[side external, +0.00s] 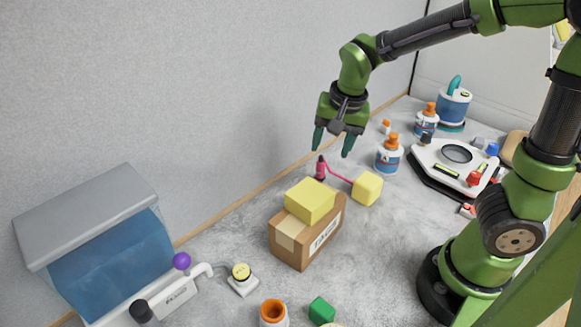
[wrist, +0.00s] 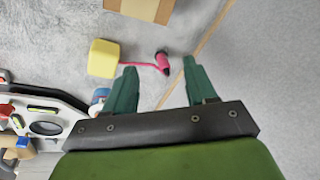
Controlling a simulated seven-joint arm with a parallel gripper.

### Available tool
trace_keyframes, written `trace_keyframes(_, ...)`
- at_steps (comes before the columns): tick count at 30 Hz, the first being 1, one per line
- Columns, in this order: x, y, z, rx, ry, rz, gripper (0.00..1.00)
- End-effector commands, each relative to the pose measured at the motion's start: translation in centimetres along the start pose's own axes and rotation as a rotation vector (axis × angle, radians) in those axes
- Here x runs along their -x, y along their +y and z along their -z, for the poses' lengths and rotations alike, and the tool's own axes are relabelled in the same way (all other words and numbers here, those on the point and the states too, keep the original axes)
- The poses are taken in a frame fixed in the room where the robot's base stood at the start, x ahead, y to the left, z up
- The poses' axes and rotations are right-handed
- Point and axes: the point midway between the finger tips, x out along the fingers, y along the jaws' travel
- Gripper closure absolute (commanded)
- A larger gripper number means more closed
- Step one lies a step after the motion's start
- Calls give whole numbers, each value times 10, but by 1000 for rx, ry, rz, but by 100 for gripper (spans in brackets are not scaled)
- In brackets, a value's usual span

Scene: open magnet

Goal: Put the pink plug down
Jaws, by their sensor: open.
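The pink plug (side external: 320,168) stands on the grey counter behind the cardboard box, with a pink cord running to a yellow cube (side external: 367,188). In the wrist view the plug (wrist: 162,62) shows just beyond the fingertips, with its cord leading left to the yellow cube (wrist: 104,58). My gripper (side external: 333,147) is open and empty above the plug, with its fingers pointing down. In the wrist view my gripper (wrist: 160,72) has its two green fingers spread wide, and nothing is between them.
A cardboard box (side external: 318,241) with a yellow block (side external: 310,201) on top stands in front of the plug. A blue tank (side external: 110,260) is at left. The wall is close behind.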

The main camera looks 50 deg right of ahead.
Motion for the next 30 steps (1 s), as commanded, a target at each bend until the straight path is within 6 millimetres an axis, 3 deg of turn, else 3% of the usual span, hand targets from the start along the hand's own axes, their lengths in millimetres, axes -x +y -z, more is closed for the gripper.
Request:
trace_keyframes(1, 20, 7, -7, 45, -22, 80, 44)
trace_keyframes(6, 72, 27, -39, 272, 11, 289, 44)
trace_keyframes(10, 95, 41, -58, 422, 102, 373, 44)
trace_keyframes(16, 106, 51, -73, 547, 195, 406, 44)
trace_keyframes(30, 107, 52, -74, 561, 203, 407, 44)
